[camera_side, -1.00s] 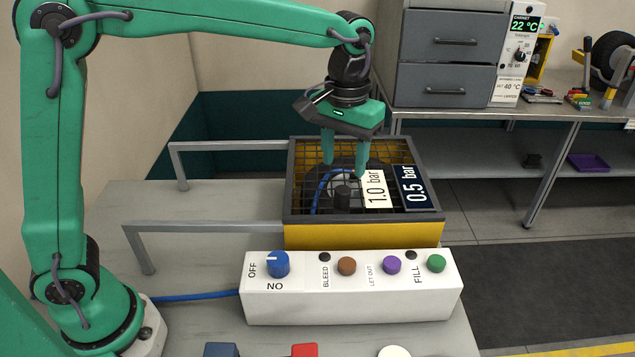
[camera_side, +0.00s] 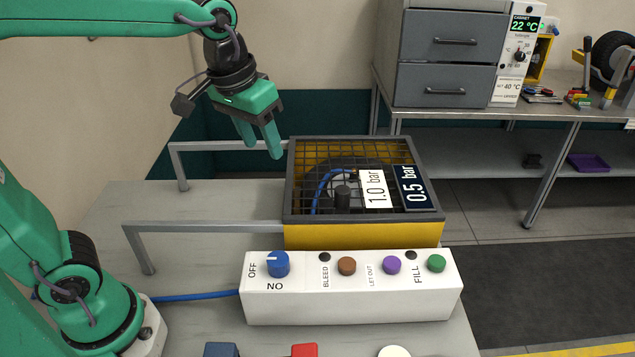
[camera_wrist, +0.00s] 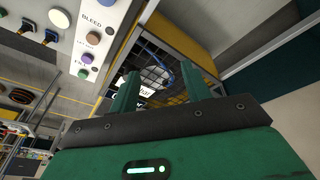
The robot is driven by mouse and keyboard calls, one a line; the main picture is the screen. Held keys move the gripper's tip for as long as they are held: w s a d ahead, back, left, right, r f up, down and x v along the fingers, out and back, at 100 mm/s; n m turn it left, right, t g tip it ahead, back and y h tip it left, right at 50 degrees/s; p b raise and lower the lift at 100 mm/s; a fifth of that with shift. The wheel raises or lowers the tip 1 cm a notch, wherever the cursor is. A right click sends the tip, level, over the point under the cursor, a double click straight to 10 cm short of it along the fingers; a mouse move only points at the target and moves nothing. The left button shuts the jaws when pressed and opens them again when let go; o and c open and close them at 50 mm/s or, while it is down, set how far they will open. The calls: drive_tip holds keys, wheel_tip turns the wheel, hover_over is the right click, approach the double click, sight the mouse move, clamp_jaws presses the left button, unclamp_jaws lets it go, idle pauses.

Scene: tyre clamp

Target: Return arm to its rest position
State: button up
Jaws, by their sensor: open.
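My gripper (camera_side: 262,148) is green, open and empty. In the side view it hangs tilted in the air, above and left of the yellow tyre clamp box (camera_side: 365,236). In the wrist view my gripper's two fingers (camera_wrist: 158,92) stand apart with nothing between them. The box has a dark mesh lid, with a blue hose and a dark round thing, partly hidden, under the mesh. A white "1.0 bar" plate (camera_side: 374,188) and a dark "0.5 bar" plate (camera_side: 413,187) lie on the lid's right part.
A white control box (camera_side: 350,300) with a blue knob (camera_side: 278,264) and coloured buttons stands in front of the clamp. Grey rails (camera_side: 205,228) run to its left. A grey drawer cabinet (camera_side: 447,60) stands on a bench behind. The bench-top left of the clamp is mostly clear.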

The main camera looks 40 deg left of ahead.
drive_tip(key=s+a+f+t, duration=0.1)
drive_tip(key=s+a, duration=0.1)
drive_tip(key=s, duration=0.3)
drive_tip(key=s+a+f+t, duration=0.1)
drive_tip(key=s+a+f, duration=0.1)
drive_tip(key=s, duration=0.3)
drive_tip(key=shift+s+a+f+m+t, duration=0.25)
drive_tip(key=shift+a+m+t, duration=0.15)
drive_tip(key=shift+a, duration=0.3)
